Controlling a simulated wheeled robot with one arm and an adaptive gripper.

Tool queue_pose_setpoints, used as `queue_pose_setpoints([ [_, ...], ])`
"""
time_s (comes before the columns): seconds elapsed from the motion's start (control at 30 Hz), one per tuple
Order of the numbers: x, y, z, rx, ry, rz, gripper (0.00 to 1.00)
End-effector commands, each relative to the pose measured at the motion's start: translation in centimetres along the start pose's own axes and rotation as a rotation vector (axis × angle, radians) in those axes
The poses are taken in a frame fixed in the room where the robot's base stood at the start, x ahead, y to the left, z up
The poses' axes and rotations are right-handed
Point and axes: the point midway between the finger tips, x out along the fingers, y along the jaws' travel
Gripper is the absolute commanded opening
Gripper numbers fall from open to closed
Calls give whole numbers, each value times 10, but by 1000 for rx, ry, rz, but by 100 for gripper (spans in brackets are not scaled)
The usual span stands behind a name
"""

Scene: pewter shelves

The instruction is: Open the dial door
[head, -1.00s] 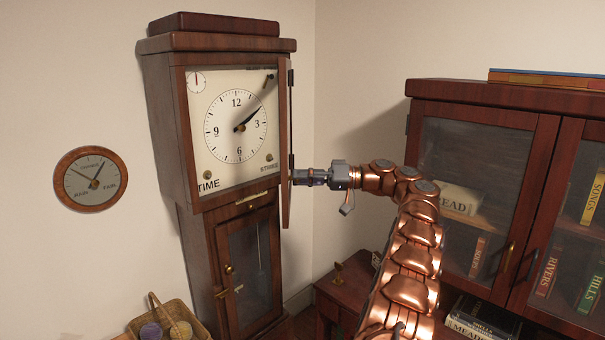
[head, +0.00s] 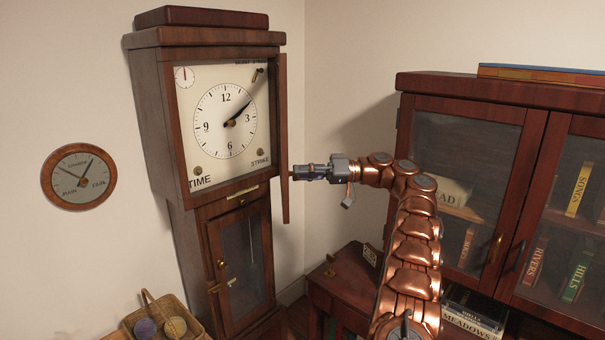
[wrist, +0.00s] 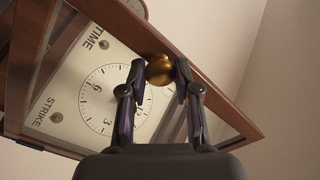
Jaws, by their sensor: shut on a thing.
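The dial door (head: 284,130) of the tall clock (head: 152,110) stands swung out at the right of the white clock face (head: 225,120). It shows nearly edge-on in the head view, so its glass is hidden there. In the wrist view its wooden frame (wrist: 215,82) runs diagonally. My gripper (head: 294,173) is at the right side of the door, at its lower part. In the wrist view my gripper (wrist: 160,72) has its two fingers shut on the door's round brass knob (wrist: 159,71).
A lower clock door (head: 240,262) with a brass knob is shut. A glass-fronted bookcase (head: 468,85) stands at the right, above a low wooden cabinet (head: 335,282). A basket (head: 150,310) is at the lower left. A round wall dial (head: 79,178) hangs at the left.

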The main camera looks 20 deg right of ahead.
Motion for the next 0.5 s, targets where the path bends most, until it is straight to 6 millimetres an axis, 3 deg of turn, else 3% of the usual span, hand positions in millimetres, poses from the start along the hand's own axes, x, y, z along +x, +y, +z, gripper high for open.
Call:
queue_pose_setpoints([
  [0.17, -1, -1, -1, -1, 4, 1, 0],
  [0.2, -1, -1, -1, -1, 3, 1, 35],
  [0.4, 0, 0, -1, 0, 2, 1, 56],
  [0.5, 0, 0, -1, 0, 2, 1, 57],
])
